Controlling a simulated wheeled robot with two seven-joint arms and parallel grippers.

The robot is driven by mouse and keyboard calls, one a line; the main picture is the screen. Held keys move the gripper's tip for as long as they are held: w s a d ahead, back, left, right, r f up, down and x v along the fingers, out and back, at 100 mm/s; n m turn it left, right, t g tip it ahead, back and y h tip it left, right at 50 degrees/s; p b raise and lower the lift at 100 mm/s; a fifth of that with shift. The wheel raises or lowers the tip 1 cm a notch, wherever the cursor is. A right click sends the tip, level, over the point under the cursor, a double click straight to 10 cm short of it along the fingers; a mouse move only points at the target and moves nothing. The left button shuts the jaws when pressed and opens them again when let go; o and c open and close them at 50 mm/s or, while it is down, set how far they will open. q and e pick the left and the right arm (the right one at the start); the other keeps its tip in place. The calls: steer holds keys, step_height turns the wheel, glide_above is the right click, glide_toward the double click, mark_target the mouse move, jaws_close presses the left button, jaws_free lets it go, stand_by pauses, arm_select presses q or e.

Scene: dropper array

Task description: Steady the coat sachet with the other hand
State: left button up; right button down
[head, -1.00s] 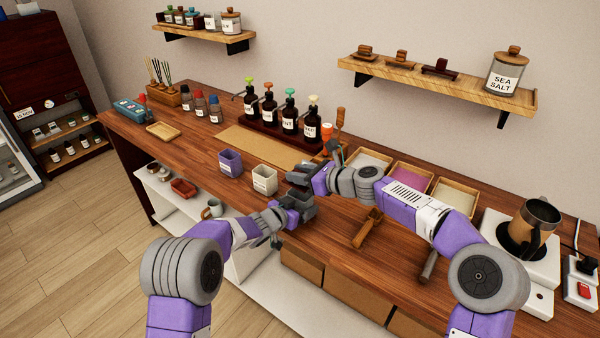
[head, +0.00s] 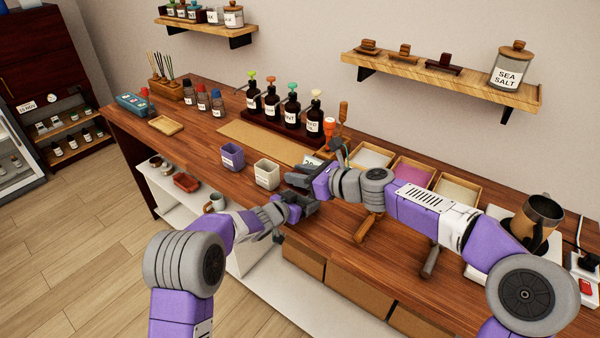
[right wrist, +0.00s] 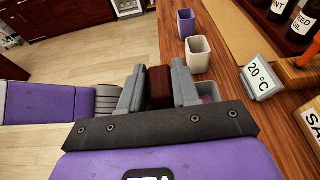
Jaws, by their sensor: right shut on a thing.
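My right gripper (head: 298,182) reaches in from the right, over the front edge of the counter. In the right wrist view it (right wrist: 160,92) is shut on a dark red-brown thing (right wrist: 160,86), taken to be the coat sachet; no label on it can be read. My left gripper (head: 295,208) is just below and close to the right one in the head view. Its fingers overlap the right gripper there, so whether they touch the held thing cannot be told. The held thing is hidden in the head view.
A purple cup (head: 232,158) and a cream cup (head: 266,174) stand on the counter left of the grippers. Pump bottles (head: 292,114) stand behind. A temperature display (right wrist: 259,78), shallow trays (head: 411,172) and a wooden scoop (head: 367,226) are nearby.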

arm_select(q)
steer(key=shift+s+a+f, duration=0.1)
steer(key=shift+f, duration=0.35)
steer(key=o, duration=0.9)
steer(key=shift+o, duration=0.5)
steer(key=shift+r, duration=0.2)
steer(key=v, duration=1.1)
steer(key=shift+s+a, duration=0.25)
steer(key=shift+s, duration=0.05)
